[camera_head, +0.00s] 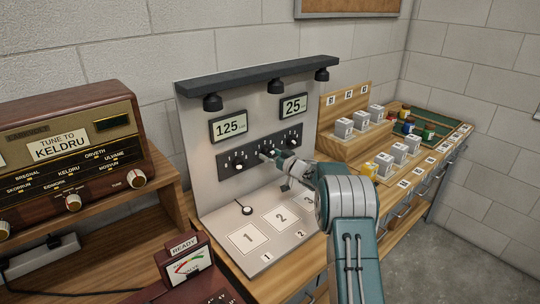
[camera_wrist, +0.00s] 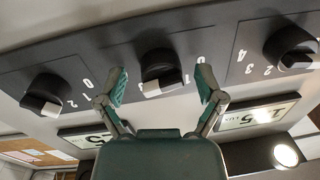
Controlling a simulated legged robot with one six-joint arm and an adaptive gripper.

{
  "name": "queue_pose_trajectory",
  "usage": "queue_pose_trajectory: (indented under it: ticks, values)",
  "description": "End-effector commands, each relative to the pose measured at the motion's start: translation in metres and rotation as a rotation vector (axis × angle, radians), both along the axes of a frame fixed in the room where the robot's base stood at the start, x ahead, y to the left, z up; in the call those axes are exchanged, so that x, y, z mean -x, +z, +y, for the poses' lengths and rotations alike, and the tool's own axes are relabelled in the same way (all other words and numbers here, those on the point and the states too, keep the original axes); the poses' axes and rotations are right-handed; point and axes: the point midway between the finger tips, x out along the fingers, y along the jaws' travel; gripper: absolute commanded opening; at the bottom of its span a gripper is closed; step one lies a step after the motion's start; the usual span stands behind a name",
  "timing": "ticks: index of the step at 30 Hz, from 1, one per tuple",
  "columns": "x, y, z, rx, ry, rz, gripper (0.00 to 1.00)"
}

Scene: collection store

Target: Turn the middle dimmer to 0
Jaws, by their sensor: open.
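The black dimmer panel (camera_head: 226,170) is on the upright grey board, with three round knobs. In the wrist view the panel appears upside down. The middle dimmer (camera_wrist: 160,66) is a black knob with a white pointer mark at its lower edge in that view, near a printed 1; a 0 is printed further right. My gripper (camera_wrist: 161,84) is open, with one green finger either side of this knob and gaps to it. In the head view my gripper (camera_head: 268,156) largely hides the middle dimmer. The neighbouring knobs show in the wrist view, left (camera_wrist: 47,92) and right (camera_wrist: 290,42).
Numbered pads (camera_head: 248,238) lie below. A radio (camera_head: 70,160) stands left; white boxes (camera_head: 344,129) and small jars (camera_head: 408,126) stand right.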

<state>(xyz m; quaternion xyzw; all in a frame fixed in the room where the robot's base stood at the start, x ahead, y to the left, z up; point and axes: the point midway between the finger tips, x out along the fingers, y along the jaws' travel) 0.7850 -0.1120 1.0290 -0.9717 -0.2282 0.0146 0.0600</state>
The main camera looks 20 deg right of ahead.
Motion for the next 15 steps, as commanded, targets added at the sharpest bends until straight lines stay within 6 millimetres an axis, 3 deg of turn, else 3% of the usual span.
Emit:
queue_pose_trajectory:
  ticks: [2,7,15]
  values:
    - [0.0001,0.0001,-0.0001,0.000,0.000,0.000,0.82]
    - [0.0001,0.0001,-0.0001,0.001,0.000,0.000,0.07]
    - [-0.0006,0.0000,-0.0004,0.005,-0.001,-0.002,0.05]
